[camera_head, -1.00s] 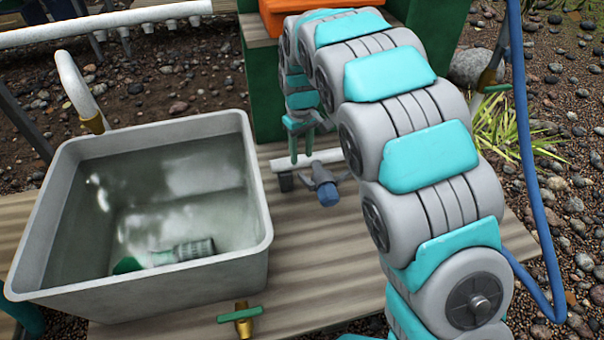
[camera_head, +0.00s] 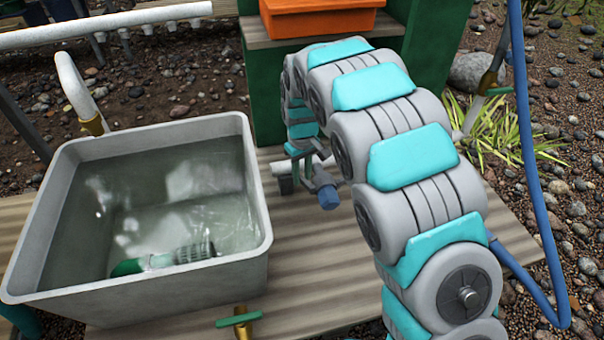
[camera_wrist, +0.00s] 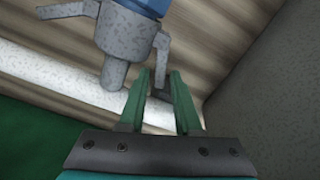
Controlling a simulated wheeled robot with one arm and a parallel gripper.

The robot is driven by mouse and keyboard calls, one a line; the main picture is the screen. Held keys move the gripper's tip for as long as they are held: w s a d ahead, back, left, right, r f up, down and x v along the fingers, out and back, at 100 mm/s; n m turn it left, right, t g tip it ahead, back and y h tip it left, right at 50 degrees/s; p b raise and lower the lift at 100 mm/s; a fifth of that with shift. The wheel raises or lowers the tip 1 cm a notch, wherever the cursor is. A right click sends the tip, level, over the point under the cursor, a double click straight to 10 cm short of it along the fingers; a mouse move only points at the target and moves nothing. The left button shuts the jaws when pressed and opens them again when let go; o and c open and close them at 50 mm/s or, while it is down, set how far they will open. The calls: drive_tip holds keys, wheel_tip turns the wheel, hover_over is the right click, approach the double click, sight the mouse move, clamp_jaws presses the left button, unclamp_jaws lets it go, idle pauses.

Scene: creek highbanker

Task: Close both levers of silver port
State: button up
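The silver port (camera_wrist: 125,45) is a speckled grey fitting on the end of a white pipe, with a blue piece (camera_wrist: 148,5) attached. In the wrist view its right lever (camera_wrist: 161,55) stands out from the body, its end at the gap between my fingertips. Its left lever (camera_wrist: 68,10) sticks out to the left at the top edge. My gripper (camera_wrist: 160,78) is open, its two green fingers apart; I cannot tell whether the left finger touches the lever. In the head view the port (camera_head: 318,178) is partly hidden by my gripper and arm.
A grey water basin (camera_head: 258,225) with a green-ended item (camera_head: 165,258) inside stands left on the wooden deck. A brass valve with a green handle (camera_head: 240,318) is at the front. An orange tray (camera_head: 318,20) is behind. A blue hose (camera_head: 535,190) runs along the right.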

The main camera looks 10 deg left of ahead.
clamp_jaws()
idle(0.3)
drive_tip(key=shift+w+d+m+p, duration=0.25)
drive_tip(key=shift+m+p, duration=0.2)
drive_tip(key=shift+m, duration=0.3)
drive_tip(key=shift+w+d+m+p, duration=0.2)
drive_tip(key=shift+m+p, duration=0.2)
drive_tip(key=shift+m, duration=0.35)
drive_tip(key=shift+o, duration=1.2)
unclamp_jaws()
drive_tip(key=shift+s, duration=0.1)
